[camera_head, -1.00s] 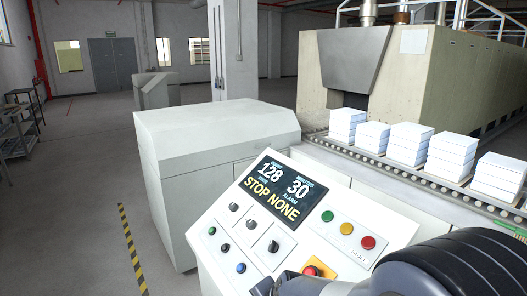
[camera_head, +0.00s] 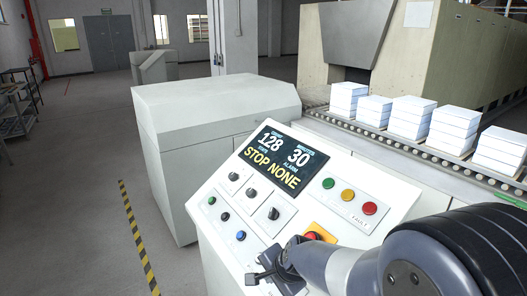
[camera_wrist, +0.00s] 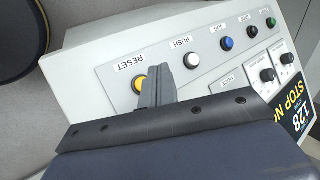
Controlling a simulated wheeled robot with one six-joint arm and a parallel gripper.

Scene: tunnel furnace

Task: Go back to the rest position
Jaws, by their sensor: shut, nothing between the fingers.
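My gripper (camera_head: 250,278) is at the lower edge of the sloped control panel (camera_head: 222,232) in the head view. In the wrist view my gripper (camera_wrist: 160,72) is shut and empty, its fingers partly overlapping the yellow RESET button (camera_wrist: 138,84). The white PUSH button (camera_wrist: 192,60) is just right of the fingers. Whether the fingertips touch the panel I cannot tell. A blue button (camera_wrist: 226,43), a black one (camera_wrist: 251,31) and a green one (camera_wrist: 271,22) follow in a row. The display (camera_head: 268,160) reads 128, 30 and STOP NONE.
A red emergency button (camera_head: 312,236) on a yellow plate is partly hidden by my arm. A roller conveyor (camera_head: 390,143) with several white stacks (camera_head: 410,117) runs behind the panel. A grey cabinet (camera_head: 215,110) stands beside it.

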